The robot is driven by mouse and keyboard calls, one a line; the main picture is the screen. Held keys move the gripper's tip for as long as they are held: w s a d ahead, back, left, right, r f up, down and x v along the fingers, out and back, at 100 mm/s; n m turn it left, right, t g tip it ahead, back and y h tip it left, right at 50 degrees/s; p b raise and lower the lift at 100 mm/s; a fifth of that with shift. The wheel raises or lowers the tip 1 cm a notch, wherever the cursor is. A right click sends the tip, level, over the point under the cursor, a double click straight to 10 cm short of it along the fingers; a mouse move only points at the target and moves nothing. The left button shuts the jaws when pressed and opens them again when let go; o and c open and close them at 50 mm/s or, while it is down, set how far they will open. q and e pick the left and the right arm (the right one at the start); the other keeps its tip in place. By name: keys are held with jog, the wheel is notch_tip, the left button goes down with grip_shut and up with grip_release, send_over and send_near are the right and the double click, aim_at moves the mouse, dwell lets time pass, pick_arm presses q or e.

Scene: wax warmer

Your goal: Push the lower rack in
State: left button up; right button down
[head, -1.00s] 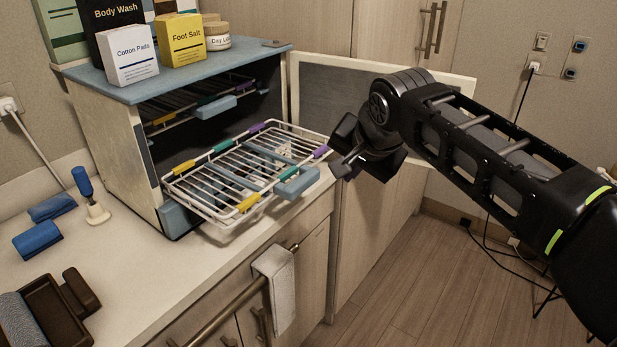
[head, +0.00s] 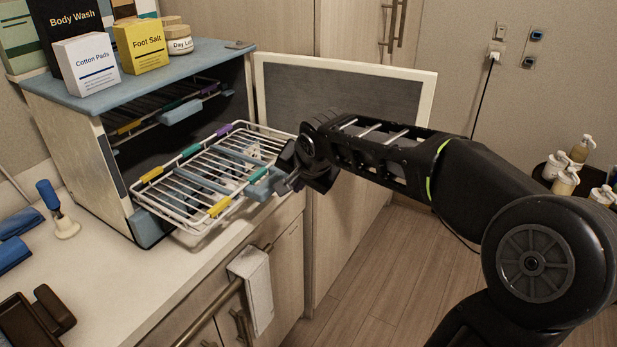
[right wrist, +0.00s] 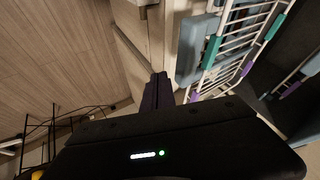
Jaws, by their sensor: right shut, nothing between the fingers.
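The lower rack (head: 186,187) is a white wire shelf with yellow, green and purple clips and a blue front handle (head: 262,187). It sticks well out of the open blue-topped cabinet (head: 72,130). In the right wrist view the rack's wires (right wrist: 236,45) and blue handle (right wrist: 190,62) show at the upper right. My right gripper (head: 287,186) is shut and empty, at the rack's front right corner close to the handle. In the right wrist view its fingers (right wrist: 158,88) point toward the handle; whether they touch it I cannot tell. My left gripper is not in view.
The upper rack (head: 165,115) sits inside the cabinet. The cabinet's open door (head: 345,95) stands to the right, behind my right arm. Boxes and a jar (head: 178,40) stand on top. A towel (head: 252,290) hangs on the rail below the counter (head: 110,270).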

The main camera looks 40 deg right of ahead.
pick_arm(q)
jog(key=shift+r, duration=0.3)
pick_arm(e)
jog(key=shift+w+a, duration=0.3)
jog(key=shift+w, duration=0.65)
jog(key=shift+w, duration=0.1)
